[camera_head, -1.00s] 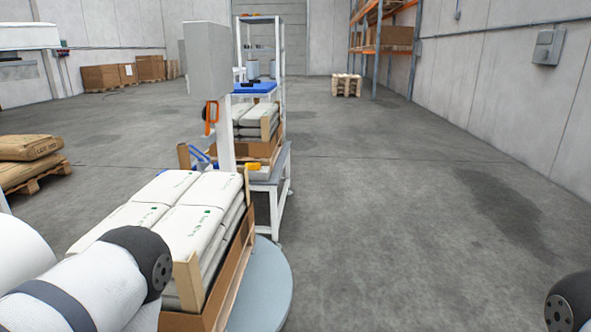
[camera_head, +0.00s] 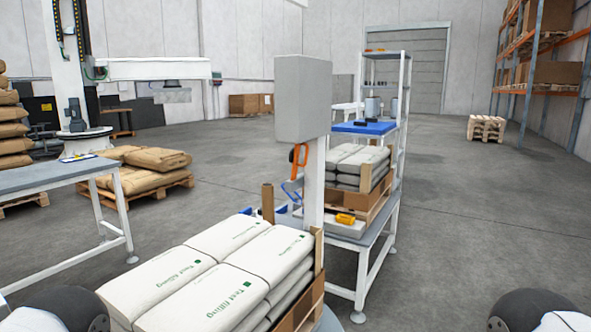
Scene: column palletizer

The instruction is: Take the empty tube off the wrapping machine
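The wrapping machine's tall grey mast (camera_head: 303,97) stands in the middle of the view, with an orange handle-like part (camera_head: 299,156) and blue parts on its left side. A short upright brown cylinder (camera_head: 267,203), which looks like the cardboard tube, shows just left of the mast. Its lower end is hidden behind the sacks, and I cannot tell how it is held. A pallet load of white sacks (camera_head: 222,275) stands in front of the mast. Parts of my arms show at both bottom corners; neither gripper is in view.
A grey-topped table (camera_head: 55,175) stands on the left, with brown sacks (camera_head: 150,168) on a pallet behind it. Right of the mast is a white-framed bench (camera_head: 371,240) with a yellow tool (camera_head: 345,219). The floor on the right is open.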

